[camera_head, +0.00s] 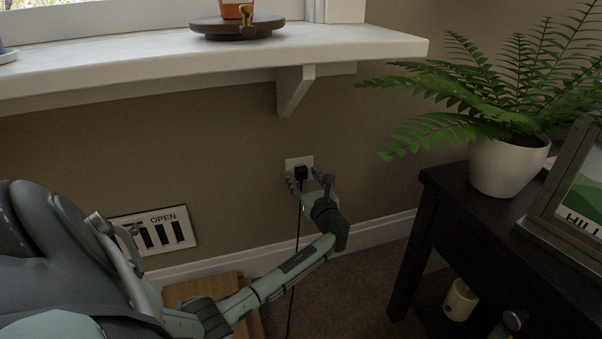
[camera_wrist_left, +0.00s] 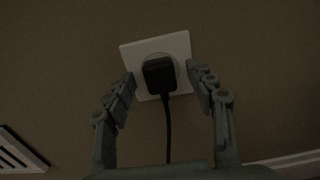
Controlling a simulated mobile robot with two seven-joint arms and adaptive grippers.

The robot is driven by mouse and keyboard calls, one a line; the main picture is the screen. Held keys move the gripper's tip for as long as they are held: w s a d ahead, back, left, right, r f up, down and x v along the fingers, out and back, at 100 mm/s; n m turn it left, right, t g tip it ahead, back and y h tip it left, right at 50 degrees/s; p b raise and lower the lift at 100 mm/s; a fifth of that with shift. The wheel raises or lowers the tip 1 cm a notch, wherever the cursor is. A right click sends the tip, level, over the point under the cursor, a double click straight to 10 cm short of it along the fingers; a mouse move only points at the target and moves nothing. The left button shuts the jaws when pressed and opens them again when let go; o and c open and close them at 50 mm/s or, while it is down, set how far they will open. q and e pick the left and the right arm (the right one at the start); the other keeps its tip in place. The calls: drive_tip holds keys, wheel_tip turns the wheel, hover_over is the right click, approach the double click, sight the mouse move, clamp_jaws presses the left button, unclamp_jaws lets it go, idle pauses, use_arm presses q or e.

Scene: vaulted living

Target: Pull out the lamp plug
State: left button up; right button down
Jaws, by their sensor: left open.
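The black lamp plug (camera_head: 301,173) sits in a white wall socket (camera_head: 292,163) below the window sill. Its black cord (camera_head: 298,225) hangs down toward the floor. My left gripper (camera_head: 305,180) is at the socket, with its fingers apart on either side of the plug. In the left wrist view the plug (camera_wrist_left: 159,75) lies between the two open fingers (camera_wrist_left: 160,88), with a gap on each side. The white socket plate (camera_wrist_left: 182,46) shows around it. My right gripper is not in view.
A white sill (camera_head: 200,58) with a bracket (camera_head: 295,88) overhangs the socket. A dark table (camera_head: 440,185) with a potted fern (camera_head: 507,165) stands at right. An OPEN vent panel (camera_head: 180,232) is on the wall at left. A wooden piece (camera_head: 205,288) lies low, near my arm.

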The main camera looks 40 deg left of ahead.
use_arm(q)
drive_tip(key=shift+p, duration=0.3)
idle(0.5)
drive_tip(key=shift+c, duration=0.5)
clamp_jaws()
drive_tip(key=p+v, duration=0.3)
drive_tip(key=v, duration=0.3)
idle(1.1)
drive_tip(key=shift+o, duration=0.4)
unclamp_jaws()
